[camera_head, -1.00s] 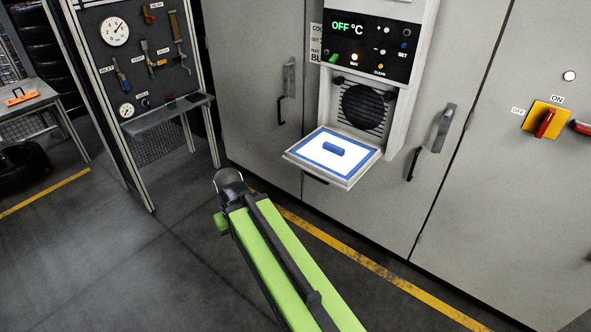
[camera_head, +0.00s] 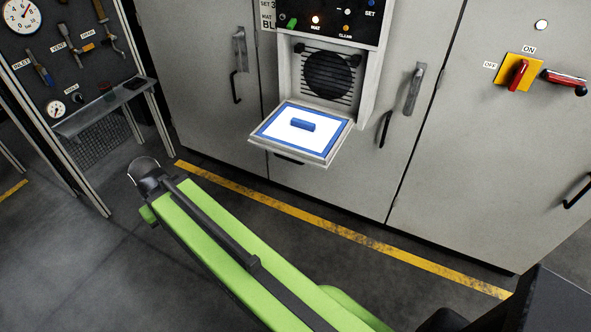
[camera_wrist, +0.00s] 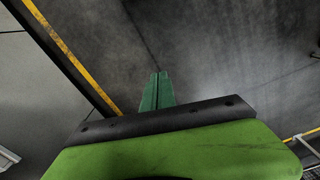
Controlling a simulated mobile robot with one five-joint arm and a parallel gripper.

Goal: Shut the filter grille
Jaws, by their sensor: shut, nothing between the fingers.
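The filter grille (camera_head: 341,148) is hinged down from the cooling unit on the grey cabinet and stands open, sticking out roughly level. A white filter mat (camera_head: 279,127) with a blue border lies on its inner side, with a blue block-like handle (camera_head: 303,125) in the middle. Behind it the opening shows a round black fan (camera_head: 328,75) behind dark bars. My gripper (camera_wrist: 156,92) shows in the wrist view with its two green fingers together and nothing between them, above bare floor. The grille is not in the wrist view. The fingertips cannot be made out in the head view.
A control panel (camera_head: 330,18) with lamps sits above the opening. Cabinet handles (camera_head: 414,90) flank it. A yellow-and-red switch (camera_head: 517,72) is at right. A tool board with a shelf (camera_head: 105,108) stands at left. The floor before the cabinet, with a yellow line (camera_head: 300,213), looks clear.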

